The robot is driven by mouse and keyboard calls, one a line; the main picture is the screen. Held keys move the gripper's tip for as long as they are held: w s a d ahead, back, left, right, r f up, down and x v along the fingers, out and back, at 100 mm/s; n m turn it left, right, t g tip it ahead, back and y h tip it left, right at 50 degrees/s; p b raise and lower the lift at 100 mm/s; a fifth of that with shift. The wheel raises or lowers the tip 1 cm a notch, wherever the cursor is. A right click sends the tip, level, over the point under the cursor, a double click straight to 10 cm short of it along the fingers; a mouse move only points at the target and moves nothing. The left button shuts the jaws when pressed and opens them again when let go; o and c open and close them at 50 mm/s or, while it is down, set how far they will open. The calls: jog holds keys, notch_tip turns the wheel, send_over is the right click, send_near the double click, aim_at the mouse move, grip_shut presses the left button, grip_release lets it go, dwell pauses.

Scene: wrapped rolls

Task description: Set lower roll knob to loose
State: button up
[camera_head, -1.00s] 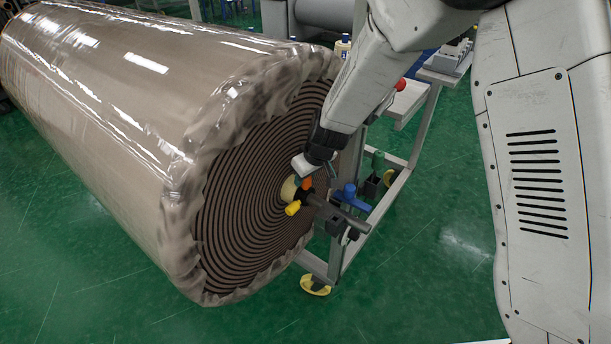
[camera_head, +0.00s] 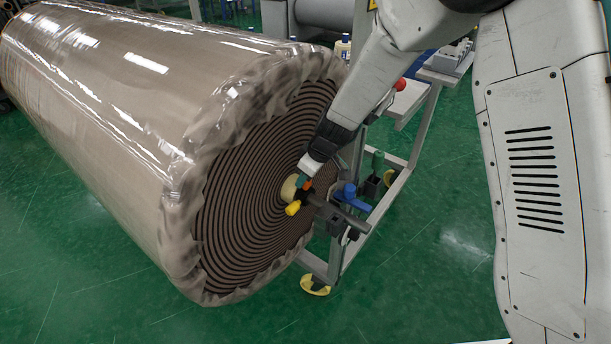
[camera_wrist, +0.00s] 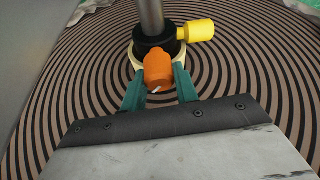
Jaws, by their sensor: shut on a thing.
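The large wrapped roll (camera_head: 105,110) lies on its side, its spiral end facing the right. At its core is a dark collar on a metal shaft, with an orange knob (camera_wrist: 158,68) and a yellow knob (camera_wrist: 199,30). In the head view the yellow knob (camera_head: 292,208) points to the lower left, and the orange knob (camera_head: 307,185) shows just under my gripper. My gripper (camera_wrist: 158,82) has its green fingers on both sides of the orange knob and is shut on it. The hidden sides of the knob cannot be seen.
A blue handle (camera_head: 349,192) and the shaft end stand close to the right of the knobs. A grey metal frame (camera_head: 392,195) with yellow feet stands behind them. Green floor (camera_head: 440,250) is free between the frame and my arm.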

jog(key=o, duration=1)
jog(key=shift+r, duration=0.35)
notch_tip(320, 180, up, 3)
jog(key=shift+w, duration=0.1)
jog(key=s+d, duration=0.1)
jog(key=s, duration=0.4)
jog(key=s+d, duration=0.2)
jog(key=s, duration=0.3)
jog(key=s+d+r, duration=0.1)
jog(key=s, duration=0.4)
jog(key=shift+s+d+r, duration=0.1)
jog(key=shift+s+d, duration=0.15)
jog(key=shift+s, duration=0.05)
